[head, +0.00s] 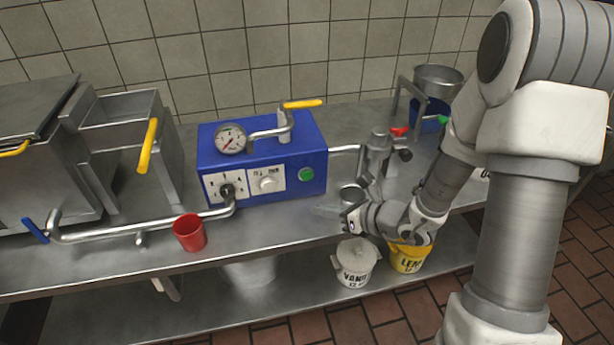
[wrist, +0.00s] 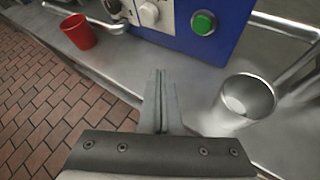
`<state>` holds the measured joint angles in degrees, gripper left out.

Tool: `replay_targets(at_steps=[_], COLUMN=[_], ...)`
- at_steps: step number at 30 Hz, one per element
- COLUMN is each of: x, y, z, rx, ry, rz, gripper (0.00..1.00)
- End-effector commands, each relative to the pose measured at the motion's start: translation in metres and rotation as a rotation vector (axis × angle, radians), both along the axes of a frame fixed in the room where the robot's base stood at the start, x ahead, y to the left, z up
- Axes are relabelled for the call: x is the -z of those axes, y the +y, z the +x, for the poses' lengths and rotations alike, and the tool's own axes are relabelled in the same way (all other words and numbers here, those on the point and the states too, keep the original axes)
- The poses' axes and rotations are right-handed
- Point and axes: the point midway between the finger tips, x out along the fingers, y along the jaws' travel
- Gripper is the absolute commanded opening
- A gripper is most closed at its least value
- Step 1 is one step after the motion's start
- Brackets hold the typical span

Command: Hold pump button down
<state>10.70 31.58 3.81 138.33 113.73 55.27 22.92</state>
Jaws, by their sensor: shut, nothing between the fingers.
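The blue pump box (head: 262,155) stands on the steel counter in the head view. A round green button (head: 306,174) sits at the right of its front face, beside a white dial (head: 267,184). The green button also shows near the top of the wrist view (wrist: 203,23). My gripper (head: 318,210) is in front of the box, low over the counter and to the right of the button in the head view. In the wrist view its fingers (wrist: 160,88) are closed together and empty. They are apart from the button.
A red cup (head: 189,233) stands on the counter at the left. A metal cup (wrist: 245,98) is right of my fingers in the wrist view. A steel pipe (head: 140,224) runs along the counter front. White and yellow buckets (head: 356,262) (head: 408,257) are below the edge.

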Motion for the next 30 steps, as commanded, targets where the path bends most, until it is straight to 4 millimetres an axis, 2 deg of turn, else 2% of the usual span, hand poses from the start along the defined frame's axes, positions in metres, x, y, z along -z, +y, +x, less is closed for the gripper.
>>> replay_targets(at_steps=[16, 21, 30], x=[0.0, 0.0, 0.0], y=[0.02, 0.023, 0.024], z=[0.067, 0.077, 0.08], rx=[-0.002, -0.002, -0.002], ry=[-0.002, -0.001, 0.0], rz=[0.001, -0.001, -0.001], gripper=[0.0, 0.0, 0.0])
